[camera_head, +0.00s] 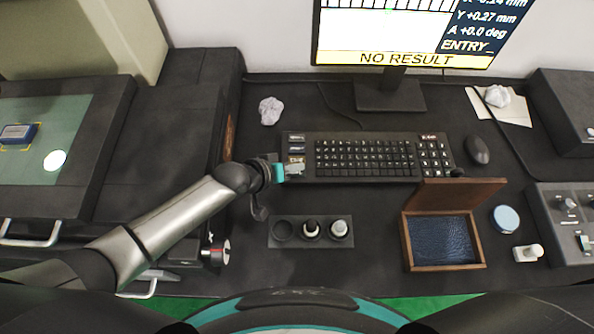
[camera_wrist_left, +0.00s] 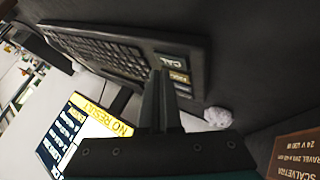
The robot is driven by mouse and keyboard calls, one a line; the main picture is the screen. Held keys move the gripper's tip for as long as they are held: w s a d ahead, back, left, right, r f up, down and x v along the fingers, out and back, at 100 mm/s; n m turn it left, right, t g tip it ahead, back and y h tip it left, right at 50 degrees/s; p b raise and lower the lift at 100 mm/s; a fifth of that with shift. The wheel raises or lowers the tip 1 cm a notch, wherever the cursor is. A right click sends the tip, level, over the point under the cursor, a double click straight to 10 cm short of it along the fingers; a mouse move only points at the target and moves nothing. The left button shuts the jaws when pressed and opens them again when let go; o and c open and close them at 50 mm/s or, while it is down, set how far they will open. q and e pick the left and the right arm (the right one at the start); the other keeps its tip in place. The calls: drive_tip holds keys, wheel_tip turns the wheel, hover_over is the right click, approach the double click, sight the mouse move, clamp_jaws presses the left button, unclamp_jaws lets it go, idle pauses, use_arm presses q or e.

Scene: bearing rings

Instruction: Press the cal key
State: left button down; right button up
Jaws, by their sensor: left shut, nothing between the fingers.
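The dark keyboard (camera_head: 365,158) lies on the desk below the monitor. In the left wrist view its end shows a white-lettered CAL key (camera_wrist_left: 172,60), with a yellow key (camera_wrist_left: 180,77) beside it. My left gripper (camera_head: 297,169) is at the keyboard's left end, over the near part of the left key column, and hides part of it. In the left wrist view its closed, empty fingers (camera_wrist_left: 160,73) point at the keyboard's end, with the tips close beside the CAL key. I cannot tell whether they touch it. My right gripper is not in view.
The monitor (camera_head: 385,58) reads NO RESULT and ENTRY.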

use_arm(q)
drive_tip(key=shift+s+f, duration=0.7)
drive_tip(key=shift+f, duration=0.2)
drive_tip(key=shift+r+p, duration=0.25)
drive_tip(key=shift+p, duration=0.2)
drive_tip(key=shift+a, duration=0.15)
drive_tip(key=shift+s, duration=0.1)
drive_tip(key=shift+a+r+p, duration=0.15)
drive_tip(key=shift+r+p, duration=0.3)
drive_tip(key=shift+p, duration=0.1)
drive_tip(key=r+p, duration=0.4)
drive_tip(key=shift+w+r, duration=0.2)
drive_tip(key=shift+r, duration=0.2)
